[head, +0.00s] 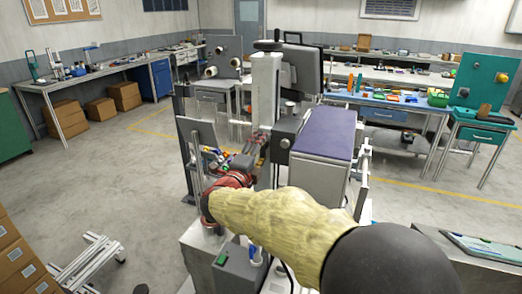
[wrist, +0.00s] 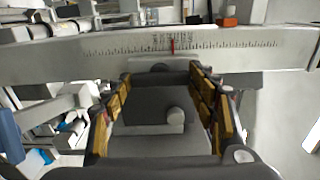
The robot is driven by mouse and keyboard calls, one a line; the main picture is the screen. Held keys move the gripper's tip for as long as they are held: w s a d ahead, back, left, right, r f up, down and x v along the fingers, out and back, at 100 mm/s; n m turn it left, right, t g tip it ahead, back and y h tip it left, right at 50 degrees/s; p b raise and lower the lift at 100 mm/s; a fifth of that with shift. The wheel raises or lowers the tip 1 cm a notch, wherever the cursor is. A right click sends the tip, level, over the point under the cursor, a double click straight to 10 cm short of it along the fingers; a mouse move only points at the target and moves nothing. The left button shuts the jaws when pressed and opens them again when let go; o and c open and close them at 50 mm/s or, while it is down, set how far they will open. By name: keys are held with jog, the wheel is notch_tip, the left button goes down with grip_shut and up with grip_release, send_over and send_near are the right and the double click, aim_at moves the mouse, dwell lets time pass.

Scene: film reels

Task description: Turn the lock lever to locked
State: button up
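In the wrist view, my gripper (wrist: 160,76) is open, with its gold-padded fingers spread left and right. Between and beyond the fingers is a dark grey block (wrist: 150,104) with a short rounded light-grey knob (wrist: 176,116). The knob may be the lock lever, but I cannot tell for sure. No finger visibly touches the knob, and nothing is held. In the head view, my arm reaches to the upright machine (head: 266,105); the lever cannot be made out there.
A metal ruler bar (wrist: 200,48) with a red pointer crosses just beyond my fingertips. In the head view, a purple-topped cabinet (head: 325,132) stands right of the machine. A blue workbench (head: 385,100) is behind it.

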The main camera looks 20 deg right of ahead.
jog(key=shift+o, duration=0.6)
jog(key=v, duration=1.2)
